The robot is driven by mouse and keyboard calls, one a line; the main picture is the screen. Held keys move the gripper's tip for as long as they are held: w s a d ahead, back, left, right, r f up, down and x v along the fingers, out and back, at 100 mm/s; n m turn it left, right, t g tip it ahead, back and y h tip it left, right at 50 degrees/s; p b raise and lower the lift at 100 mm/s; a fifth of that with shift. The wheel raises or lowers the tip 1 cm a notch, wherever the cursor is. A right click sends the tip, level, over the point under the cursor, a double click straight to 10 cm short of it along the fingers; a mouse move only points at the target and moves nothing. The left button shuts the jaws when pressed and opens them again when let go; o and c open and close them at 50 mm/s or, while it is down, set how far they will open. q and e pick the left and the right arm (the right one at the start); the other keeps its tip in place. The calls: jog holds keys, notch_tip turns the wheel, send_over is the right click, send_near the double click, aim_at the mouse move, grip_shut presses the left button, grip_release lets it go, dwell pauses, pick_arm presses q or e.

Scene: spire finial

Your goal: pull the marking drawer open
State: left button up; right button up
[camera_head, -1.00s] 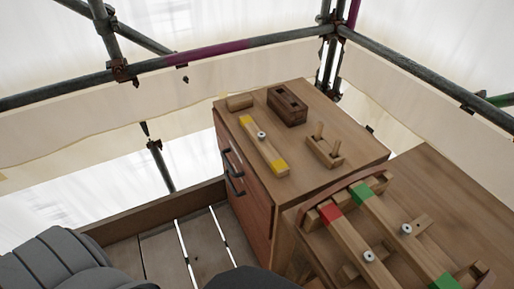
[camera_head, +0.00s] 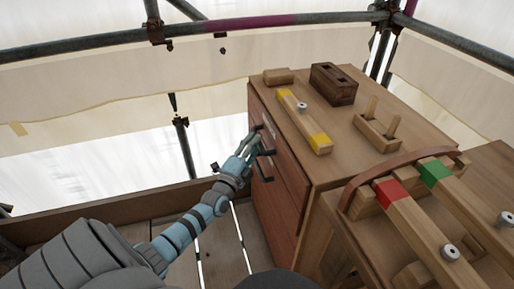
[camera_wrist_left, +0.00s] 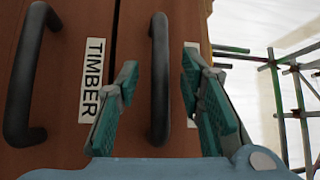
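The wooden cabinet has two reddish drawer fronts with dark bar handles. My left gripper (camera_head: 251,146) is at the upper handle (camera_head: 267,142). In the left wrist view the left gripper (camera_wrist_left: 160,88) is open, with one teal-padded finger on each side of the middle handle (camera_wrist_left: 158,78). I see no clear grip on it. The label (camera_wrist_left: 190,78) beside this handle is mostly hidden by a finger, so I cannot read it. The other drawer has a handle (camera_wrist_left: 24,80) and a label reading TIMBER (camera_wrist_left: 92,80). Both drawers look shut. My right gripper is not in view.
On the cabinet top (camera_head: 352,86) lie a yellow-ended beam (camera_head: 303,118), a dark slotted block (camera_head: 333,84) and a pegged block (camera_head: 377,130). A bench at right holds red- and green-marked beams (camera_head: 405,215). Scaffold tubes and sheeting stand behind.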

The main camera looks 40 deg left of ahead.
pick_arm(q)
jog(key=shift+b+x, duration=0.3)
jog(key=shift+x, duration=0.45)
jog(key=shift+w+a, duration=0.1)
jog(key=shift+w, duration=0.4)
jog(key=shift+r, duration=0.1)
jog(key=c, duration=0.8)
grip_shut()
jog(key=shift+s+a, duration=0.1)
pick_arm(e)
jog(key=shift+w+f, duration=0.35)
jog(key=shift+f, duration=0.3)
